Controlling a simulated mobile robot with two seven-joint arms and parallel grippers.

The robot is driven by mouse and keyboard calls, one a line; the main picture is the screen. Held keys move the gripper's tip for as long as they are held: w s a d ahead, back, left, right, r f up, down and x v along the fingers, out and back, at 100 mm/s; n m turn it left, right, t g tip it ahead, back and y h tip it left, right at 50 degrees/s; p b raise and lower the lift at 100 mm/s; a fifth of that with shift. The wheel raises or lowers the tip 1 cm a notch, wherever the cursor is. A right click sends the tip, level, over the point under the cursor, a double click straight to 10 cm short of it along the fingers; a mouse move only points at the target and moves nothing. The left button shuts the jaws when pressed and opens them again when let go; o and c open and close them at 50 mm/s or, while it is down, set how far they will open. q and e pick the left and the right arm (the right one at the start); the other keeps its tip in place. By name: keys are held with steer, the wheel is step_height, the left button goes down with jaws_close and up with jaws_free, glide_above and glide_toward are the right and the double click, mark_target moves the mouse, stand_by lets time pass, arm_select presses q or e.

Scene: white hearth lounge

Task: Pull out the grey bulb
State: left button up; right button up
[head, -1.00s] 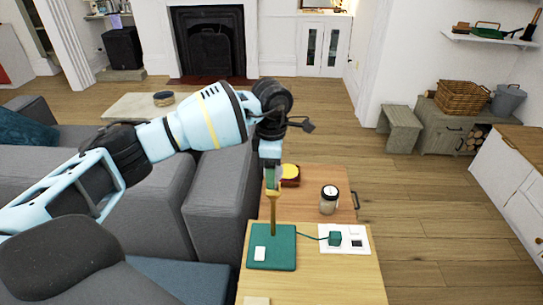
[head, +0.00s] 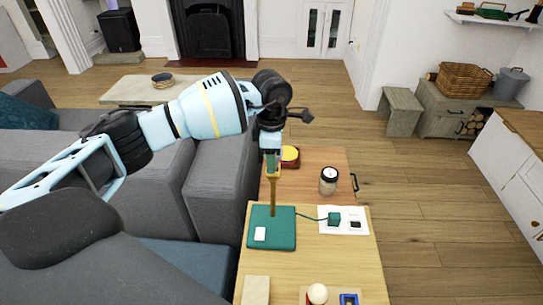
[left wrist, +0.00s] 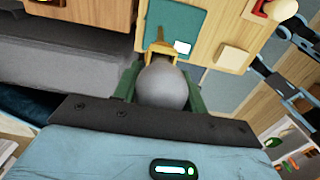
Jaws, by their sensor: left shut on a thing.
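The grey bulb (left wrist: 163,87) sits between the green fingers of my left gripper (left wrist: 160,92) in the left wrist view. The fingers are shut on its sides. The bulb's far end meets the brass socket (left wrist: 160,52) of the lamp; I cannot tell whether it is still seated. In the head view my left gripper (head: 272,165) is at the top of the lamp's brass stem (head: 273,197), and hides most of the bulb. The lamp's green base (head: 284,240), with a white switch (head: 260,234), stands on the wooden table (head: 310,262). My right gripper is not in view.
A cord runs from the base to a green plug (head: 334,219) on a white plate (head: 355,214). A lidded jar (head: 329,181) stands behind. At the table's front are a pale block (head: 256,290), a white bulb (head: 317,293) and a blue item (head: 349,299). The grey sofa (head: 170,185) is left.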

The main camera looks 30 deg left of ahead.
arm_select(q)
steer(key=shift+r, duration=0.2)
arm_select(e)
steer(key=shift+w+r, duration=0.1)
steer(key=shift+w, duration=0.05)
